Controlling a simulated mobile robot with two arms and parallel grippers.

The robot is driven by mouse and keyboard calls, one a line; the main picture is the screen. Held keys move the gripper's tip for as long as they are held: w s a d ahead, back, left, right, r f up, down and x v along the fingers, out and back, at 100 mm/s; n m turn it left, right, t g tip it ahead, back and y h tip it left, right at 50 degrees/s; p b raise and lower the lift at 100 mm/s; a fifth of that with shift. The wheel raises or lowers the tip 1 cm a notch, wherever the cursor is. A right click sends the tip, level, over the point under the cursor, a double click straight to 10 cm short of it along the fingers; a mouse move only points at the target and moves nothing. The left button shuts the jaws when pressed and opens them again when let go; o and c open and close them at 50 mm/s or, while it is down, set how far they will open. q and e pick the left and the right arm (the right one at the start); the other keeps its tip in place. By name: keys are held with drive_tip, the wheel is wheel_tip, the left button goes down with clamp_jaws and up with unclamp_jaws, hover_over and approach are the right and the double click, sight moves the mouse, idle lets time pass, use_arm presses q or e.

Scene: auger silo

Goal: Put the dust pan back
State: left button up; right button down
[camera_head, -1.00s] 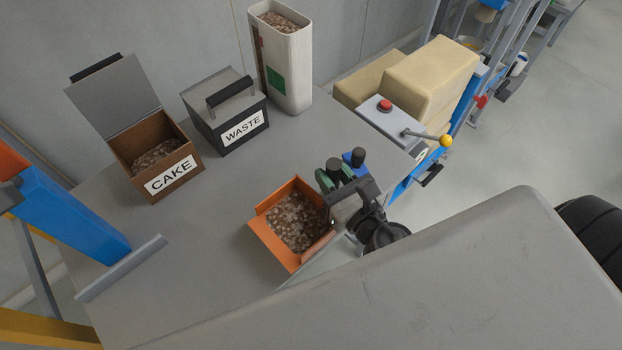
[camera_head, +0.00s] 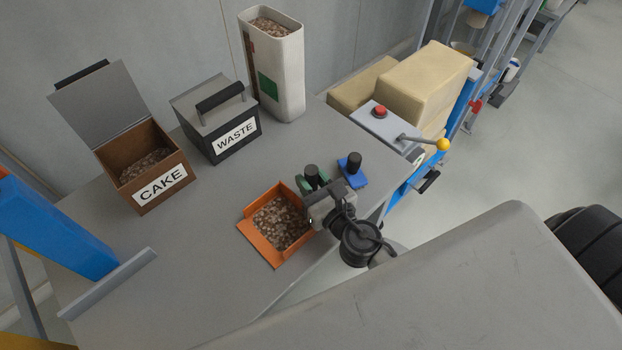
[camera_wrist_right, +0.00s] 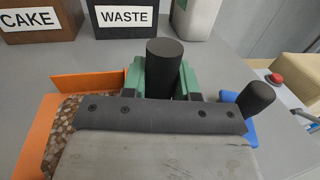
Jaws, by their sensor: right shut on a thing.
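The orange dust pan (camera_head: 262,243) is full of brown pellets and lies at or just above the grey table, near its front right edge. My right gripper (camera_head: 312,180) is shut on the pan's upright black handle. In the right wrist view, the green fingers (camera_wrist_right: 165,78) hold the black handle (camera_wrist_right: 165,55) from both sides, with the orange pan (camera_wrist_right: 90,82) at the left. The wrist housing hides part of the pan there, and I cannot tell whether its bottom touches the table. My left gripper is not in view.
A blue tool (camera_head: 356,180) with a black knob stands right of the gripper. An open CAKE box (camera_head: 145,195), a closed WASTE box (camera_head: 230,140) and a tall white bin (camera_head: 280,85) line the back. A blue beam (camera_head: 62,232) stands at left. The table's middle is clear.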

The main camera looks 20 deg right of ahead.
drive_tip(key=shift+f, duration=0.2)
drive_tip(key=c, duration=0.9)
unclamp_jaws()
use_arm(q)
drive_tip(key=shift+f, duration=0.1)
use_arm(e)
drive_tip(key=shift+o, duration=0.2)
drive_tip(key=shift+r, duration=0.2)
drive_tip(key=s+b, duration=0.1)
drive_tip(key=s, duration=0.2)
drive_tip(key=s+d+b, duration=0.1)
drive_tip(key=s, duration=0.3)
drive_tip(key=s+b, duration=0.1)
drive_tip(key=s, duration=0.2)
drive_tip(key=shift+s+d+f, duration=0.15)
drive_tip(key=shift+s+d, duration=0.15)
drive_tip(key=shift+s, duration=0.1)
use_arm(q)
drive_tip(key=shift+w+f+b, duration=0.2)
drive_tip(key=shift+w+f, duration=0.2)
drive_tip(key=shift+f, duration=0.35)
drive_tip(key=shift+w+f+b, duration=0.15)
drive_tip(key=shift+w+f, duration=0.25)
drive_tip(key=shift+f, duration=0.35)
use_arm(e)
drive_tip(key=shift+s+d, duration=0.1)
drive_tip(key=shift+s, duration=0.45)
